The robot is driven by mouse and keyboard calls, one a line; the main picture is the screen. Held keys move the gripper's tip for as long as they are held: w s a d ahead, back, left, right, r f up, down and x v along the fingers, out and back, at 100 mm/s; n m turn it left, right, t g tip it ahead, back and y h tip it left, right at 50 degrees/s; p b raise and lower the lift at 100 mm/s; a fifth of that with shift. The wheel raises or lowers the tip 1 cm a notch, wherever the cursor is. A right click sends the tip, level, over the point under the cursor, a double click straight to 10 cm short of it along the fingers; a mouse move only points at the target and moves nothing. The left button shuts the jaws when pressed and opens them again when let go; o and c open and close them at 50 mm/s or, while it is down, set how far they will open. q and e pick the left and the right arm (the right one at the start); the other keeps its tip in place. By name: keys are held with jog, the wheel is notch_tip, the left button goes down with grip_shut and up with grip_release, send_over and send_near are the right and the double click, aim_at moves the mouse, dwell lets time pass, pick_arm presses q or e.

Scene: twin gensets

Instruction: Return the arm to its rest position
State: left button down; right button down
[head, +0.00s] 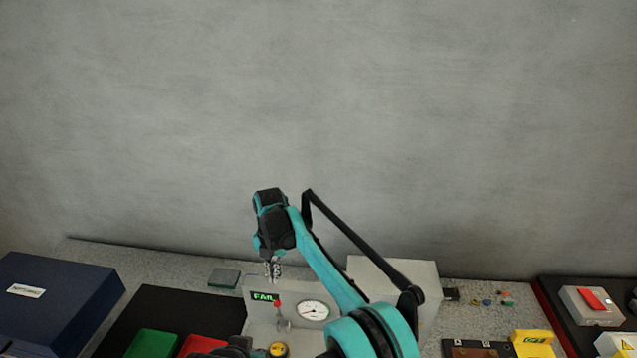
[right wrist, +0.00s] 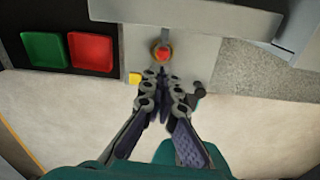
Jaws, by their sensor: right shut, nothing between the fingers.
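My right arm, teal and black, rises from the bottom of the head view and bends down at its wrist. The red tip also shows in the head view (head: 277,303). My left gripper cannot be made out.
A round gauge (head: 313,310) and a yellow knob (head: 277,349) are on the panel side. Green (head: 153,344) and red (head: 203,345) pads lie left on a black surface. A dark blue box (head: 60,300) stands far left. A grey wall is behind; the space above is clear.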

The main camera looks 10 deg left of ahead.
jog(key=s+d+r+m+t+b, duration=0.1)
jog(key=s+d+m+b, duration=0.2)
jog(key=d+m, duration=0.4)
jog(key=s+d+r+m+t+b, duration=0.1)
jog(key=s+d+m+b, duration=0.3)
jog(key=d, duration=0.5)
jog(key=s+d+r+m+t+b, duration=0.1)
jog(key=d+m+t+b, duration=0.15)
jog(key=d+m, duration=0.55)
jog(key=s+d+f+m+t+b, duration=0.3)
jog(key=s+d+f+m+b, duration=0.5)
jog(key=s+d+f+m, duration=0.7)
jog(key=s+m, duration=0.1)
jog(key=s, duration=0.2)
jog(key=shift+d+f, duration=0.15)
jog(key=shift+d, duration=0.05)
